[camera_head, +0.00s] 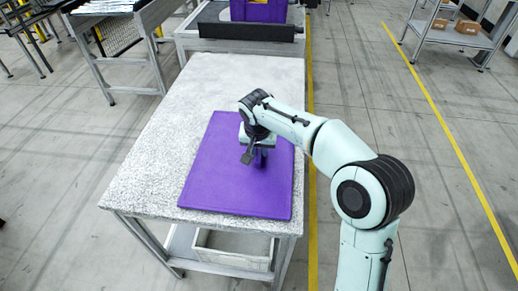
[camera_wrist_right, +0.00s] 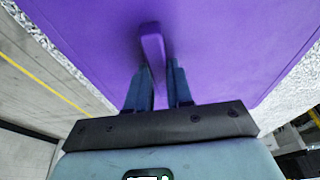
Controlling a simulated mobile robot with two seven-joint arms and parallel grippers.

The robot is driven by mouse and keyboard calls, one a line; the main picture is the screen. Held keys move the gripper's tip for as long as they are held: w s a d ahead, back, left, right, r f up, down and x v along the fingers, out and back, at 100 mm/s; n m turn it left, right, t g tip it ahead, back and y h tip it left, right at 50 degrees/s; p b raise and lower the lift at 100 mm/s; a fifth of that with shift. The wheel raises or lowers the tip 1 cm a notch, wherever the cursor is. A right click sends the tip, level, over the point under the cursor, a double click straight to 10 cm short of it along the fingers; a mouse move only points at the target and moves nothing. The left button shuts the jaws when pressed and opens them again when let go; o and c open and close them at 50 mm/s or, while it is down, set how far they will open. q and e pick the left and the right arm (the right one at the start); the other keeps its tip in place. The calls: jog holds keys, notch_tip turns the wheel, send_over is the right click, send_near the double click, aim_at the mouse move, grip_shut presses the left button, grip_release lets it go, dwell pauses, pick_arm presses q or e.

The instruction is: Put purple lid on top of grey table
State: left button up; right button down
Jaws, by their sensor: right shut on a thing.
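The purple lid (camera_head: 222,177) lies flat on the speckled grey table (camera_head: 150,158), toward its near right part, and looks at rest on the top. My right gripper (camera_head: 257,157) is over the middle of the lid, pointing down. In the right wrist view my right gripper (camera_wrist_right: 160,82) has its two fingers on either side of the lid's raised purple handle (camera_wrist_right: 152,48), shut on it. The lid (camera_wrist_right: 225,50) fills most of that view, with the grey tabletop past its edges. My left gripper is not in view.
A purple crate (camera_head: 259,10) stands on another table behind a black bar (camera_head: 250,32). A grey bin (camera_head: 235,249) sits on the shelf under the table. The far half of the tabletop is bare. A shelf with boxes (camera_head: 467,27) stands far right.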

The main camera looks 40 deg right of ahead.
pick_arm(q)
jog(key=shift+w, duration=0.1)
pick_arm(e)
jog(key=c, duration=1)
grip_release()
jog(key=shift+r, duration=0.4)
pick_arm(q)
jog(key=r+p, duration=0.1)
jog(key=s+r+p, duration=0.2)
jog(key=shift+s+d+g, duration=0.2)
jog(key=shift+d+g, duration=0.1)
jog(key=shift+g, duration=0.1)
pick_arm(e)
jog(key=v, duration=1.1)
jog(key=shift+s+a+r, duration=0.1)
jog(key=shift+r, duration=0.05)
